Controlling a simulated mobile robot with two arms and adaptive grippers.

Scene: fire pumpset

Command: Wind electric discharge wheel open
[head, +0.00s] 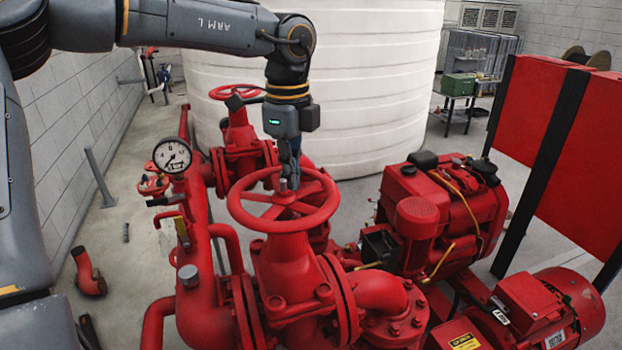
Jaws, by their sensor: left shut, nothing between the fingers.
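A large red handwheel (246,222) sits level on top of a red valve body (287,268) in the middle of the head view. My left gripper (290,180) points straight down over the wheel, its fingers shut with nothing between them. Its fingertips are at the far side of the wheel, close to the hub and spokes; I cannot tell whether they touch. A second, smaller red handwheel (236,91) stands on another valve farther back, partly behind my arm. My right gripper is not in view.
A pressure gauge (172,155) stands left of the wheel on red piping. A red engine (445,200) and an electric motor (560,305) are on the right. A white tank (375,90) rises behind. Red panels (585,150) stand at the right edge.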

